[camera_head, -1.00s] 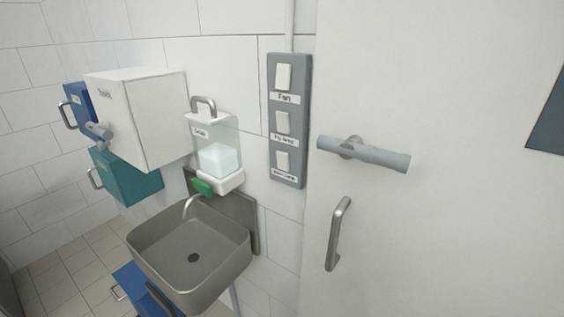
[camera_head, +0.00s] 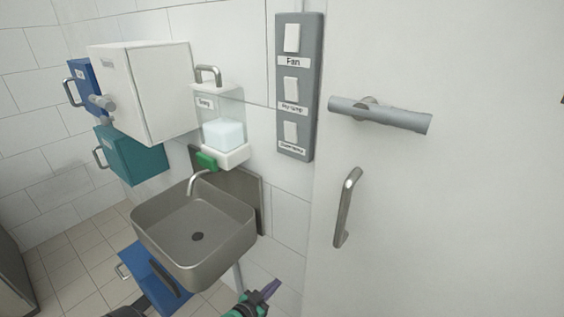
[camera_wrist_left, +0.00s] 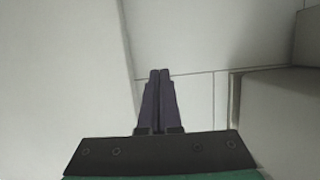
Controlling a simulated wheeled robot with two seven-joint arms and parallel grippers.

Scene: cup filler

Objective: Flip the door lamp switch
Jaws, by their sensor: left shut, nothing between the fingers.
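A grey switch panel (camera_head: 297,146) is fixed upright on the tiled wall, left of the white door. It carries a top switch (camera_head: 292,38) labelled Fan, a middle switch (camera_head: 292,88) and a bottom switch (camera_head: 290,131). The lower two labels are too blurred to read surely. My left gripper (camera_head: 270,290) is low at the bottom edge of the head view, well below the panel and touching nothing. In the left wrist view its dark fingers (camera_wrist_left: 159,75) are shut together and empty, facing a pale wall. My right gripper is not in view.
A steel sink (camera_head: 190,225) with a tap stands left of my gripper. Above it hangs a soap dispenser (camera_head: 222,135). The door has a lever handle (camera_head: 385,115) and a pull bar (camera_head: 346,208). A white box (camera_head: 140,85) and a teal box (camera_head: 135,160) are further left.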

